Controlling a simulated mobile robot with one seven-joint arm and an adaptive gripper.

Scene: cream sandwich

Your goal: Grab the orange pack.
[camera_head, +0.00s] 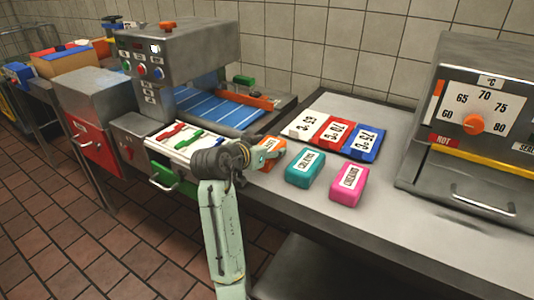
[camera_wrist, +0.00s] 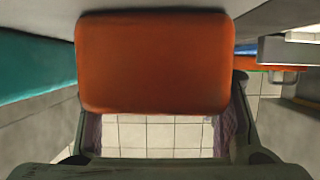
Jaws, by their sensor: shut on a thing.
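The orange pack (camera_head: 268,143) is a small rounded block with a white label, near the front edge of the counter in the head view. It fills the upper middle of the wrist view (camera_wrist: 153,62). My gripper (camera_head: 264,156) is at the pack with its fingers shut on it, one on either side. The fingers partly hide the pack in the head view. I cannot tell whether the pack touches the counter or is held just above it.
A teal pack (camera_head: 305,168) stands close to the right of the orange one, with a pink pack (camera_head: 348,185) beyond. White, red and blue labelled cards (camera_head: 335,132) lie behind. A drawer machine (camera_head: 185,50) stands left, a dial oven (camera_head: 480,120) right. Bare counter (camera_head: 420,225) lies in front right.

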